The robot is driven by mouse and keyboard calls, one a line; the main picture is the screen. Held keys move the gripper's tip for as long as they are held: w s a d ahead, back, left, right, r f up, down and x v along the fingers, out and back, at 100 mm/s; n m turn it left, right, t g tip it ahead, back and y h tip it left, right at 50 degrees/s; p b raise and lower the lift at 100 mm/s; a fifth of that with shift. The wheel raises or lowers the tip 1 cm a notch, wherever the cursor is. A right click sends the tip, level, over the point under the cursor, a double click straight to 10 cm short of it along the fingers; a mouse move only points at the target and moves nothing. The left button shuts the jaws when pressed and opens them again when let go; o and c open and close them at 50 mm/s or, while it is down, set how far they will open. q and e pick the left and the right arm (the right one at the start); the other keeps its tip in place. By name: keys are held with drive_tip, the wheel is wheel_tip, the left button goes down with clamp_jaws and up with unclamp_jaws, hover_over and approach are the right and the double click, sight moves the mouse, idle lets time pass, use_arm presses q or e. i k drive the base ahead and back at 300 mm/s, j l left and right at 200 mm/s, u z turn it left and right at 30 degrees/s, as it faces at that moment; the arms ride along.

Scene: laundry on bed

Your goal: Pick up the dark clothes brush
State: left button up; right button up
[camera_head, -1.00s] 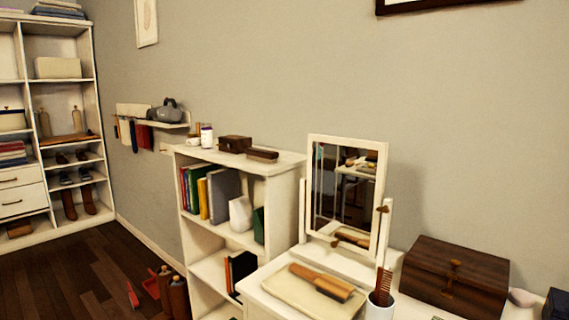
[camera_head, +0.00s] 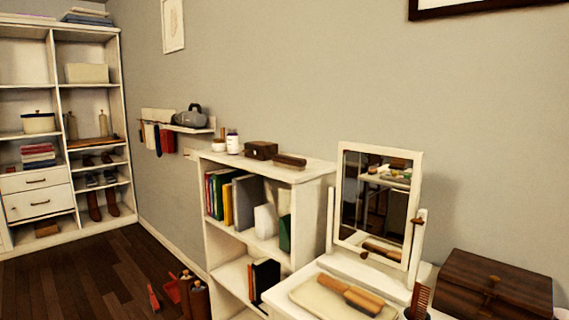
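A dark brown brush (camera_head: 290,161), which looks like the dark clothes brush, lies flat on top of the white bookshelf (camera_head: 318,170). It is near the right end of the top, beside a small dark wooden box (camera_head: 261,150). Nothing hides it. Neither of my grippers shows in the view.
A white jar (camera_head: 233,143) and a small pot stand left of the box. A dresser with a mirror (camera_head: 375,205), a lighter wooden brush (camera_head: 350,294) on a tray and a dark chest (camera_head: 495,285) is at the right. Boots (camera_head: 196,300) stand on the floor. Open wooden floor (camera_head: 100,275) lies left.

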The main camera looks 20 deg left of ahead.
sight(292, 162)
drive_tip(key=u, duration=0.6)
drive_tip(key=i+j+z, duration=0.1)
drive_tip(key=z, duration=0.55)
drive_tip(key=i+j+z, duration=0.2)
drive_tip(key=j, duration=0.2)
drive_tip(key=j+z, duration=0.55)
drive_tip(key=j, duration=2.2)
drive_tip(key=i, duration=0.1)
